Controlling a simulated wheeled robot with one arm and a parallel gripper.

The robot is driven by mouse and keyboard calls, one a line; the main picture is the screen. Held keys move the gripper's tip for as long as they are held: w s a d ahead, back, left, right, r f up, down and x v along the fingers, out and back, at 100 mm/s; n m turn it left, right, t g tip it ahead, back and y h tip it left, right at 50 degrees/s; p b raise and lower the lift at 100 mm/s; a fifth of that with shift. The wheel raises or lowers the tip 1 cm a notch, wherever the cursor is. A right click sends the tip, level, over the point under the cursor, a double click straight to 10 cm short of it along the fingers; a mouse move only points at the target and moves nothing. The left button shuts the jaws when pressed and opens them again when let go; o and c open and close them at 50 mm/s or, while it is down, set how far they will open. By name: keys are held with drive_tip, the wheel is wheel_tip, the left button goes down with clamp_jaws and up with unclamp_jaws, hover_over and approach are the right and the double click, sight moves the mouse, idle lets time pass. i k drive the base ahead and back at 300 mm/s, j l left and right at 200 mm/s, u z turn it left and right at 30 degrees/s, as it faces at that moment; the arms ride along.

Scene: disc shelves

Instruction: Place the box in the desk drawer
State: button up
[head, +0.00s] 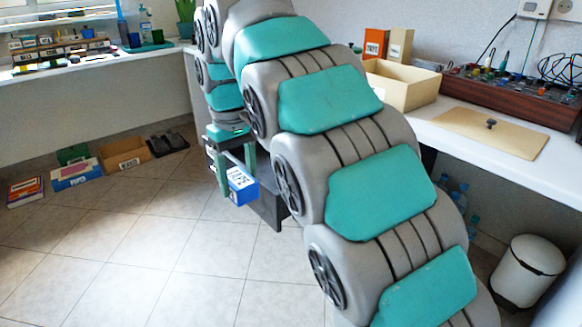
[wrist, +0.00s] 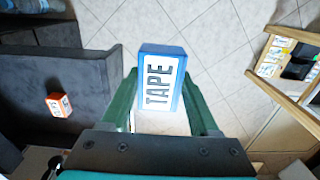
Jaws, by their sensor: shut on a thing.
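A blue box (head: 243,190) with a white label hangs between the green fingers of my gripper (head: 237,174), above the floor. In the wrist view the box (wrist: 160,84) reads TAPE, and my gripper (wrist: 160,80) is shut on its sides. The dark grey open desk drawer (head: 270,198) shows just right of and behind the box, partly hidden by my arm. In the wrist view the dark grey drawer (wrist: 38,75) lies left of the box, apart from it. A small orange box (wrist: 59,104) lies inside it.
A white desk (head: 460,135) carries a cream bin (head: 403,86), a flat lid (head: 490,130) and a rack of parts. A white waste bin (head: 527,270) stands at right. Boxes, including a cardboard one (head: 124,154), line the left wall. The tiled floor in front is clear.

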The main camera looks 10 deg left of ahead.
sight(275, 179)
drive_tip(key=i, duration=1)
